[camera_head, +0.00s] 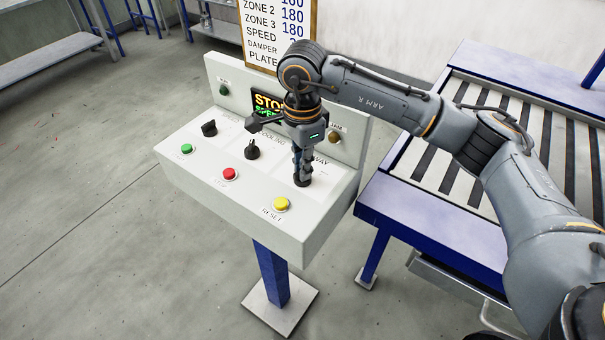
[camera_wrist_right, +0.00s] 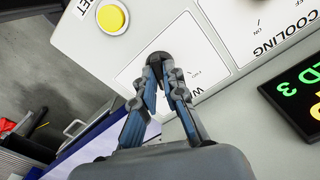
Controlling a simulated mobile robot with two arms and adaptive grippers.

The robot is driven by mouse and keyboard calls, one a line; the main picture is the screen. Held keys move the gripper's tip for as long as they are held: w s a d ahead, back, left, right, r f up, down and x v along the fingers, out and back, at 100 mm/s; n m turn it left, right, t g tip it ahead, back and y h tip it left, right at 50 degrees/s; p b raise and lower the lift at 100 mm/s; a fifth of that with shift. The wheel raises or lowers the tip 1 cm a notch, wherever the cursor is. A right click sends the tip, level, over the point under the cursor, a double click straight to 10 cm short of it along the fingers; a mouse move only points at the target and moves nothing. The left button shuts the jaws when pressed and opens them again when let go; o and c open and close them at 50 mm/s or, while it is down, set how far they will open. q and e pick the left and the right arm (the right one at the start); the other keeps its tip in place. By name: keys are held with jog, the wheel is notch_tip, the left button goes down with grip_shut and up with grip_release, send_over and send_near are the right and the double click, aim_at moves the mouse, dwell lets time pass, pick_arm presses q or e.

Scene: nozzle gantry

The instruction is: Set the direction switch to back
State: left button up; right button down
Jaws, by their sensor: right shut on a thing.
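The direction switch is a dark round knob (camera_wrist_right: 158,58) on the right of the control panel (camera_head: 318,222). The label by it is partly covered; "WAY" is readable in the head view. My right gripper (camera_head: 302,178) points down at the panel and is shut on this knob. Its two fingertips (camera_wrist_right: 159,68) close around the knob in the wrist view. The fingers hide most of the knob, so I cannot tell which way it points. My left gripper is in neither view.
Two other black switches, a left one (camera_head: 209,128) and a middle one (camera_head: 252,151), sit in the same row. Green (camera_head: 187,148), red (camera_head: 230,174) and yellow (camera_head: 281,204) buttons line the front. A blue-framed roller table (camera_head: 405,212) stands to the right.

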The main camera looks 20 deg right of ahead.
jog(key=shift+m+b, duration=0.75)
jog(key=shift+m, duration=0.35)
jog(key=c, duration=1.4)
grip_release()
notch_tip(320, 180, up, 12)
